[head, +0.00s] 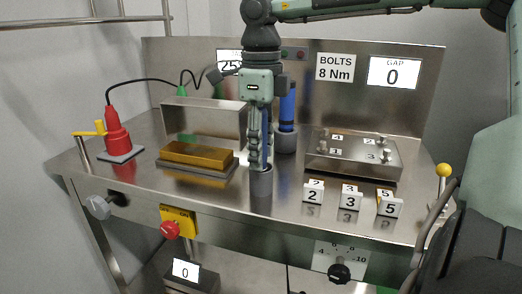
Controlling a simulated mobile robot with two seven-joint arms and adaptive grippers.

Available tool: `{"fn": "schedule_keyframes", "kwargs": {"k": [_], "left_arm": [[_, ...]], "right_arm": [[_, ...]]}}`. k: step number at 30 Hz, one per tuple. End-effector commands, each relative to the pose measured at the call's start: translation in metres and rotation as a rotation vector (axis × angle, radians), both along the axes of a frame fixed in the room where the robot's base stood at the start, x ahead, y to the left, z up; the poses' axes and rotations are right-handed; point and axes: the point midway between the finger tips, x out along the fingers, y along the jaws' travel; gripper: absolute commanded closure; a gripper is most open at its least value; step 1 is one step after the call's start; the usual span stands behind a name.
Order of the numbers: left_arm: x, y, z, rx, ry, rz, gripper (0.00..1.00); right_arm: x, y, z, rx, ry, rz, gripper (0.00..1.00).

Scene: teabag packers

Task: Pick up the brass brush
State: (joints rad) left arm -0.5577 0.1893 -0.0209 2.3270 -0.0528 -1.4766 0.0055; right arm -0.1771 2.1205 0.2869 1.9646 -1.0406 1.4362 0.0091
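No bristles show, so I cannot tell for certain which thing is the brass brush. My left gripper is not in view.
A brass-coloured block (197,155) lies on a grey base left of the cup. A red device (117,132) with a cable stands farther left. A metal plate with numbered posts (352,157) and numbered blocks (351,199) are on the right. The bench's front edge is close to the cup.

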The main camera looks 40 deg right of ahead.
Motion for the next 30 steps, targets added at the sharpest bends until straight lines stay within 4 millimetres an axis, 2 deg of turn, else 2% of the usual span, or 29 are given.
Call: {"fn": "schedule_keyframes", "kwargs": {"k": [1,9,20,23,30], "left_arm": [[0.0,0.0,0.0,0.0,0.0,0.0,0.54],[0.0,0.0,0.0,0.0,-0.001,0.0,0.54],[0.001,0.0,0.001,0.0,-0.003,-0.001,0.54],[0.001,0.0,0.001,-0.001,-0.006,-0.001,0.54],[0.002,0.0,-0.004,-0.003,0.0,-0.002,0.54]], "right_arm": [[0.0,0.0,0.0,0.0,0.0,0.0,0.67],[0.0,0.0,0.001,0.0,0.0,0.0,1.0],[0.001,0.0,0.005,-0.001,-0.002,-0.001,1.0],[0.001,0.0,0.019,-0.002,-0.003,-0.001,1.0],[0.001,0.0,0.068,-0.002,-0.005,-0.001,1.0]]}}
